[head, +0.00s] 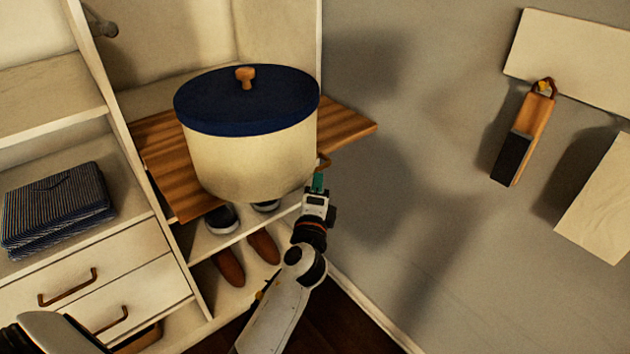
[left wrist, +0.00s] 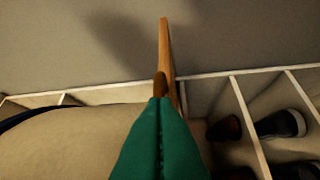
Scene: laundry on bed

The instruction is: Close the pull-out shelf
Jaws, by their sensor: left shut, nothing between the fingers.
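The wooden pull-out shelf (head: 347,122) sticks out of the wardrobe. A large cream pot with a navy lid (head: 246,110) stands on it and hides its middle. A small brown handle (head: 324,160) is on the shelf's front edge. My left gripper (head: 318,181) is shut and empty, with its green fingertips close to the handle; I cannot tell whether they touch. In the left wrist view the shut fingers (left wrist: 160,102) point at the handle (left wrist: 160,86), and the shelf (left wrist: 166,50) shows edge-on. My right gripper is not in view.
Below the shelf are shoes (head: 229,267) on the wardrobe's lower levels. Folded striped cloth (head: 58,208) lies on a left shelf above drawers with handles (head: 68,288).

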